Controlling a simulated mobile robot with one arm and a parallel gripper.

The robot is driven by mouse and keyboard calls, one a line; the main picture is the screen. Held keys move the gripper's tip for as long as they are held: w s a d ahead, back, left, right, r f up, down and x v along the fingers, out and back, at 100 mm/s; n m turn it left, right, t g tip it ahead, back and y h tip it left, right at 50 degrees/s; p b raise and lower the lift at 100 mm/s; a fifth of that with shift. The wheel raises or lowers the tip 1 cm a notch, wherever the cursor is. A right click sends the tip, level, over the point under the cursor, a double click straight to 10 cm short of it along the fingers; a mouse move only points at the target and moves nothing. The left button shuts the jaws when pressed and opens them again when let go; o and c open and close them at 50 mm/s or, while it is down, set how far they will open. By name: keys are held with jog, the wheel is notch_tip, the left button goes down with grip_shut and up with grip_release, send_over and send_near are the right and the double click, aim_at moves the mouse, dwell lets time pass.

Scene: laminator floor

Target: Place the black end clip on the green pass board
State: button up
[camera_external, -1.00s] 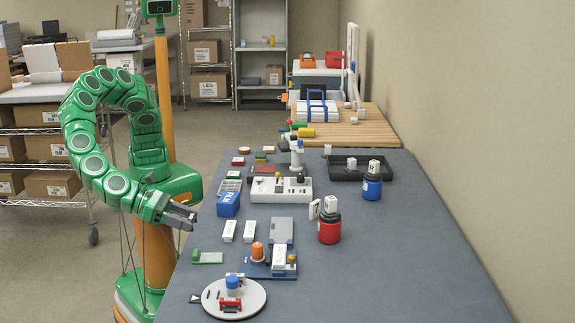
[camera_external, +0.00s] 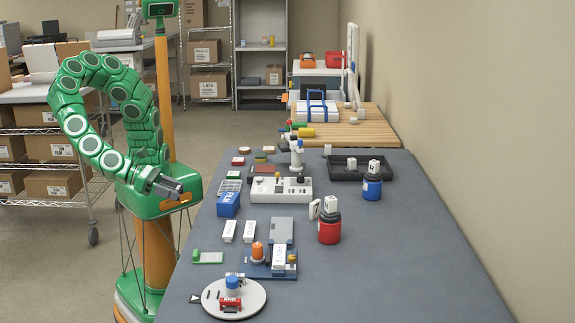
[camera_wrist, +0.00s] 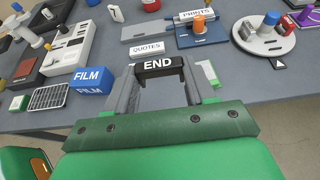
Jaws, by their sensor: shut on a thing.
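My gripper (camera_external: 176,187) is off the table's left edge, raised above table height. In the wrist view my gripper (camera_wrist: 160,85) is shut on the black end clip (camera_wrist: 158,66), marked END, held between the fingertips. The clip cannot be made out in the external view. The green pass board (camera_external: 208,257), a small board with green and white parts, lies flat at the table's left edge, in front of and below my gripper. In the wrist view the board (camera_wrist: 209,72) shows just past the right finger, partly hidden by it.
A round plate (camera_external: 254,297) with a red END clip (camera_external: 230,304) stands at the near edge. A blue FILM box (camera_external: 228,204) sits beyond the board. White labelled blocks (camera_external: 229,231), an orange-knobbed fixture (camera_external: 257,251) and a red bottle (camera_external: 329,228) stand right.

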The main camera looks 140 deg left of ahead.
jog(key=s+a, duration=0.2)
send_over(208, 256)
jog(key=s+d, duration=0.4)
notch_tip(208, 256, down, 8)
jog(key=shift+a+f, duration=0.15)
jog(key=shift+f, duration=0.05)
jog(key=shift+w+f, duration=0.65)
jog(key=shift+f, duration=1.55)
jog(key=shift+f, duration=0.15)
jog(key=o, duration=1)
